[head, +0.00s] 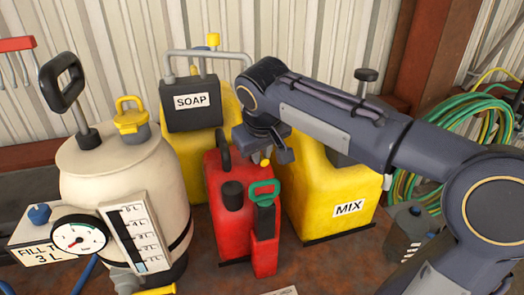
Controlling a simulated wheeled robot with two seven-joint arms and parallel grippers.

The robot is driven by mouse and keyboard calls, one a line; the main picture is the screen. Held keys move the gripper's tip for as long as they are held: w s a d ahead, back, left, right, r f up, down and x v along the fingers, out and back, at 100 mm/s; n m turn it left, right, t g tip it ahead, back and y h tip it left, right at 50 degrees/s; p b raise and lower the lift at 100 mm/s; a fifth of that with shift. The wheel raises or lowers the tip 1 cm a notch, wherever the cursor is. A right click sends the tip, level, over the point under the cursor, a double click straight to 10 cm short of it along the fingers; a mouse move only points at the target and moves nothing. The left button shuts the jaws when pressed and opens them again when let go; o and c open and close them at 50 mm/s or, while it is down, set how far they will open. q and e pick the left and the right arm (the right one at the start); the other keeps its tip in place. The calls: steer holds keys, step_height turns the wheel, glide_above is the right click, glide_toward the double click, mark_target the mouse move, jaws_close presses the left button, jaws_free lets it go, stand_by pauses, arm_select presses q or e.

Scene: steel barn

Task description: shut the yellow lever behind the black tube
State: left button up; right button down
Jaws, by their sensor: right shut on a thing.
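My right gripper (264,148) points down over the back of the red can (222,218), behind its black spout stub (232,195) and black handle (223,148). It is shut on a small yellow piece (264,159) that shows between its fingertips; this looks like the end of the yellow lever. The rest of the lever is hidden by the gripper and the cans, so I cannot tell its angle. Which dark part is the black tube is not clear. My left gripper is out of view.
A white tank (85,185) with a gauge (79,235) and yellow cap stands left. A yellow SOAP container (215,120) stands behind, a yellow MIX can (320,205) at right. Coiled hoses (480,125) hang far right.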

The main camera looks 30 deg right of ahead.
steer(key=shift+w+a+m+g+h+p, duration=0.15)
steer(key=shift+a+m+h+p, duration=0.1)
steer(key=shift+m, duration=0.4)
steer(key=shift+s+a+m+g+h+p, duration=0.15)
steer(key=shift+a+m+h, duration=0.1)
steer(key=shift+m, duration=0.4)
steer(key=shift+w, duration=0.1)
steer(key=c, duration=1.4)
jaws_free()
steer(key=shift+r, duration=0.1)
steer(key=v, duration=0.7)
steer(key=shift+r, duration=0.25)
steer(key=shift+a, duration=0.1)
